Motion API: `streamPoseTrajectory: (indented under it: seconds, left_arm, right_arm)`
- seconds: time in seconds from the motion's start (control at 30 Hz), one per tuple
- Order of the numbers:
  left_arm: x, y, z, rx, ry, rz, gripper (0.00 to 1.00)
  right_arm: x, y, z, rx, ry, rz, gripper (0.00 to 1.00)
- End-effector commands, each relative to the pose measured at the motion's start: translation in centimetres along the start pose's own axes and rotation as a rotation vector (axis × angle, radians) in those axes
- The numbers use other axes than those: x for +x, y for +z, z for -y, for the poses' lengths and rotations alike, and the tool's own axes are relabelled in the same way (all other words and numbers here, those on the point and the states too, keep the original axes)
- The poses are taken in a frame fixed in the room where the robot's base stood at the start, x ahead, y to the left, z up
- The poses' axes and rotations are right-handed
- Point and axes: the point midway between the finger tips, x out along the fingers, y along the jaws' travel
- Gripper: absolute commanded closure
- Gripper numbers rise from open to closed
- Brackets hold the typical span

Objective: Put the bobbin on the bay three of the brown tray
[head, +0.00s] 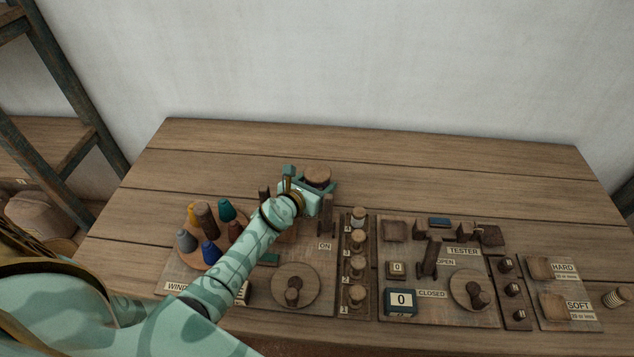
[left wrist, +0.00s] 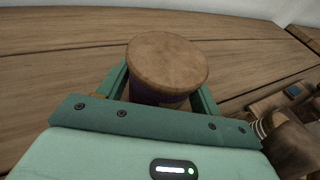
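The bobbin (head: 318,176) appears to be the upright piece with a round brown wooden top at my left gripper. In the left wrist view the bobbin (left wrist: 168,62) shows a dark purple body below its top. The fingers of my left gripper (head: 312,184) lie close along both its sides, and it looks gripped. Its lower end is hidden. The brown tray (head: 341,283) is a narrow strip right of the gripper, with numbered bays in a column. Round wooden pieces stand along it, and the far one looks wound with pale thread. My right gripper is not in view.
The winder board (head: 252,292), with coloured cones and a crank disc, lies under my left arm. The tester board (head: 430,316) is right of the tray, then the HARD and SOFT board (head: 584,326). A pale-wound bobbin (head: 617,297) lies at far right. The table's back is clear.

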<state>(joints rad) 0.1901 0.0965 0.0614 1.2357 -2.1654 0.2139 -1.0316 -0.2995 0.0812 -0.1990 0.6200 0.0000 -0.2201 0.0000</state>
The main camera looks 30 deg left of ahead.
Motion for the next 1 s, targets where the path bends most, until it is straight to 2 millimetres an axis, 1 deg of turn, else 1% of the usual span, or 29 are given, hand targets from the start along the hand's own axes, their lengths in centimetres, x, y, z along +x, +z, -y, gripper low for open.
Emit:
streamPoseTrajectory:
  seconds: [0.3, 0.4, 0.47, 0.53, 0.7, 0.8, 0.93, 0.97, 1.0]
  left_arm:
    - [0.0, 0.1, 0.0, 0.0, 0.0, 0.0, 0.27]
    - [-0.4, 0.6, 0.0, -0.001, 0.0, 0.0, 0.27]
    - [-1.3, 0.6, 0.0, 0.0, 0.0, -0.001, 0.27]
    - [-2.8, 0.7, 0.0, 0.001, 0.0, -0.001, 0.27]
    - [-7.0, 0.8, 0.0, 0.0, -0.001, -0.001, 0.27]
    - [-9.1, 0.6, 0.0, 0.0, -0.001, -0.001, 0.27]
    - [-11.1, 0.5, 0.0, 0.0, 0.0, -0.001, 0.27]
    - [-11.4, 0.5, 0.0, 0.001, 0.0, 0.0, 0.27]
    - [-11.7, 0.4, 0.0, 0.001, 0.0, -0.001, 0.27]
  right_arm:
    - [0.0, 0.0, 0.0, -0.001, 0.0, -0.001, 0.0]
    - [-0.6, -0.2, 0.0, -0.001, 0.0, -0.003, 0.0]
    - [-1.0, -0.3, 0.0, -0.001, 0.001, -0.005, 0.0]
    - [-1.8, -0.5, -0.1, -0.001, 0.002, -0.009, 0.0]
    - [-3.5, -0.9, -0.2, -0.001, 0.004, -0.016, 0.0]
    - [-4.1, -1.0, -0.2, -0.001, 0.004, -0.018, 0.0]
    - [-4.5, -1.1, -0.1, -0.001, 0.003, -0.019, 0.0]
    - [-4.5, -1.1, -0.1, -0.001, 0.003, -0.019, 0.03]
    - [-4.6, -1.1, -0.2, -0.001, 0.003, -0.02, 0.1]
